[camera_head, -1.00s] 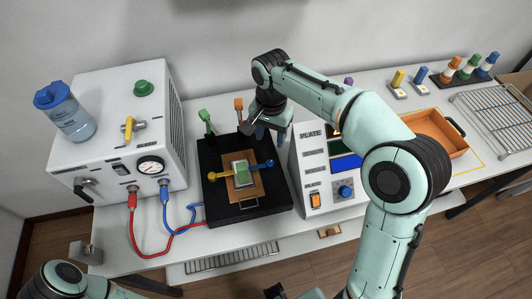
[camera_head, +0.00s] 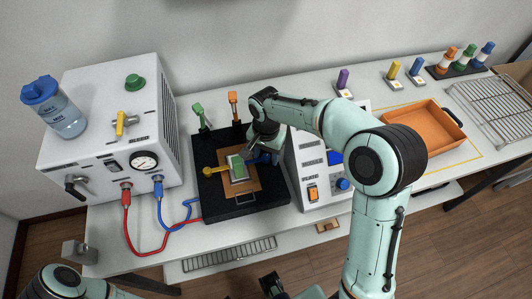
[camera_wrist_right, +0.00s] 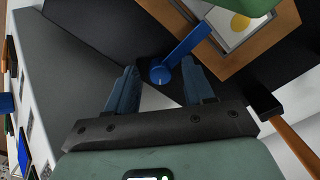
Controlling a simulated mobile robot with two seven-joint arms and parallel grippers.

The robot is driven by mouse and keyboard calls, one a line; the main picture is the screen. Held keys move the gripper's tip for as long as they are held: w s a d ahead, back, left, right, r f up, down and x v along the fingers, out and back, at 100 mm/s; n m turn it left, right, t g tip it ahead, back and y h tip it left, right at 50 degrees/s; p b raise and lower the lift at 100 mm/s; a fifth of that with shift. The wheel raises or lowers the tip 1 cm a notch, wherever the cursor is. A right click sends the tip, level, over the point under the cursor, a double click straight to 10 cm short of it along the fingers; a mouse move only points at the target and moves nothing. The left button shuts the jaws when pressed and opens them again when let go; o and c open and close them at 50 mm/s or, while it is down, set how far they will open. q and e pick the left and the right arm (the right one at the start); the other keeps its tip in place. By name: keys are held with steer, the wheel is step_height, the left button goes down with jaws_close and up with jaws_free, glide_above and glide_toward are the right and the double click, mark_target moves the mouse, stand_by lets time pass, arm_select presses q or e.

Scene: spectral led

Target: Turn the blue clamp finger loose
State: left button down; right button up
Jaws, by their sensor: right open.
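The blue clamp finger (camera_head: 262,158) is on the right side of the black base (camera_head: 245,208) in the head view, pointing left towards the green-topped piece (camera_head: 239,169) on the wooden plate. In the right wrist view the blue clamp finger (camera_wrist_right: 186,47) runs up and right from its round pivot, its tip by the wooden plate's edge. My right gripper (camera_wrist_right: 160,86) is open, with its two blue fingers on either side of the pivot and a gap showing. In the head view my right gripper (camera_head: 266,145) partly hides the clamp.
The yellow clamp finger (camera_head: 212,170) points at the piece from the left. The green (camera_head: 200,112) and orange (camera_head: 233,103) ones stand upright at the back. A white control box (camera_head: 312,170) is close on the right. Red and blue hoses lie left of the base.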

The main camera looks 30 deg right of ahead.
jaws_close()
arm_select(q)
steer(key=shift+r, duration=0.1)
arm_select(e)
steer(key=shift+n, duration=0.3)
steer(key=n+p, duration=0.1)
steer(key=n, duration=0.3)
steer(key=shift+r, duration=0.1)
steer(key=n+p, duration=0.1)
steer(key=n, duration=0.4)
steer(key=shift+n+p, duration=0.3)
steer(key=shift+n, duration=0.1)
steer(key=n+p, duration=0.1)
steer(key=n, duration=0.3)
steer(key=shift+n, duration=0.3)
arm_select(q)
steer(key=r, duration=0.1)
steer(key=w+r, duration=0.1)
steer(key=r, duration=0.1)
steer(key=w+r+p, duration=0.1)
steer(key=r, duration=0.1)
steer(key=shift+w, duration=0.2)
arm_select(e)
steer(key=n, duration=0.4)
steer(key=shift+n, duration=0.4)
